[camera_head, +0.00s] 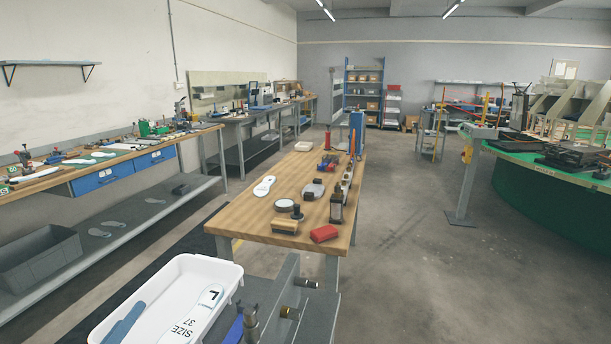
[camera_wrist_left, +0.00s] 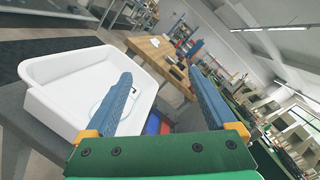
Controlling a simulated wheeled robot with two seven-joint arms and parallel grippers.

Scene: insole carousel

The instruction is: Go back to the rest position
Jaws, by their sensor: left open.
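My left gripper (camera_wrist_left: 160,78) shows clearly in the left wrist view. Its two blue ridged fingers are spread apart with nothing between them. The left finger overlaps the view of the white bin (camera_wrist_left: 42,75), so part of the bin's inside is hidden. In the head view the bin (camera_head: 228,272) stands at the lower left, cut off by the bottom edge. A white insole (camera_head: 205,305) marked L and SIZE 37 lies in it. A blue-grey shape (camera_head: 125,322) shows over the bin's left side; I cannot tell whether it is a finger or another insole. My right gripper is not visible.
A wooden table (camera_head: 240,215) ahead carries a white insole (camera_head: 264,186), a red block (camera_head: 324,234) and several tools. A long workbench (camera_head: 60,180) runs along the left wall. A green round table (camera_head: 530,190) stands at right. Open floor (camera_head: 420,270) lies between.

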